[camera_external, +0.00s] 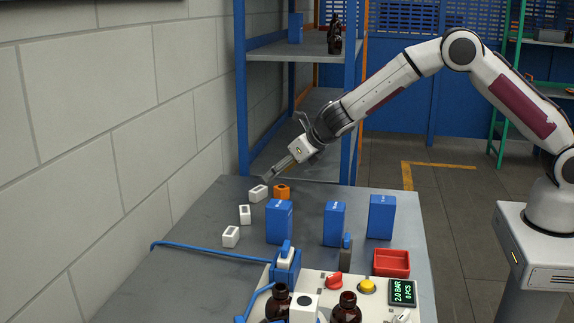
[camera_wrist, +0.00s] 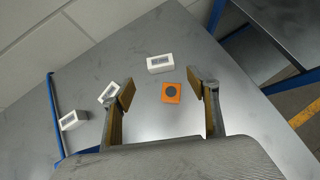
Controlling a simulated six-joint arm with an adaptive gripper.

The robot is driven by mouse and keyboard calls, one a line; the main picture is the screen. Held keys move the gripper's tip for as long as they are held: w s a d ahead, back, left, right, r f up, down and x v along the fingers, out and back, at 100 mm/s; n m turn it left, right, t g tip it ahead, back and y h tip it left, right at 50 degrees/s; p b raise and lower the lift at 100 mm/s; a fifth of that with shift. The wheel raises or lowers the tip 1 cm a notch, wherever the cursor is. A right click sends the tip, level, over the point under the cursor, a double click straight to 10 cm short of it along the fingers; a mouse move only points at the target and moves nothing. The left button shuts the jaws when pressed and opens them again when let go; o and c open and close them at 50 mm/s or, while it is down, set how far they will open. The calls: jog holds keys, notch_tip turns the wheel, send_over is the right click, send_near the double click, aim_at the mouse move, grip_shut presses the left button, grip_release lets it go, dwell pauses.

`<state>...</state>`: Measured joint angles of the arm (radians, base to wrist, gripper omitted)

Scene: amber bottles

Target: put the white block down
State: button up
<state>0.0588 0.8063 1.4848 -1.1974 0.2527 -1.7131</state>
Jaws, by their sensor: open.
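Three white blocks lie on the grey table: a far one (camera_external: 258,193), a middle one (camera_external: 245,215) and a near one (camera_external: 230,237). In the wrist view they show as the far block (camera_wrist: 160,63), the middle block (camera_wrist: 108,92) and the near block (camera_wrist: 74,120). In the wrist view, the orange block shows between the fingers (camera_wrist: 168,86); no white block is held.
Three blue boxes (camera_external: 279,222) stand right of the blocks. A blue hose (camera_external: 205,249) crosses the table to a white fixture panel (camera_external: 320,284) in front, with a red tray (camera_external: 391,263) nearby. A blue shelf rack (camera_external: 243,95) stands behind. Bare table lies at left.

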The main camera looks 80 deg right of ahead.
jog(key=shift+r, duration=0.1)
jog(key=s+r+m+g, duration=0.1)
jog(key=s+r+m, duration=1.5)
jog(key=s+r, duration=0.55)
jog(key=s+a+m+y, duration=0.1)
jog(key=s+a+m, duration=0.2)
jog(key=s, duration=0.7)
jog(key=s+a+f+m+g+y, duration=0.1)
jog(key=s+a+m, duration=0.3)
jog(key=s+m, duration=0.3)
jog(key=s+a+f+m+y, duration=0.1)
jog(key=s+a+m, duration=0.2)
jog(key=s, duration=1.2)
jog(key=shift+s+a+f+m+g+y, duration=0.2)
jog(key=shift+a+m+g+y, duration=0.15)
jog(key=shift+m, duration=0.85)
dwell(1.3)
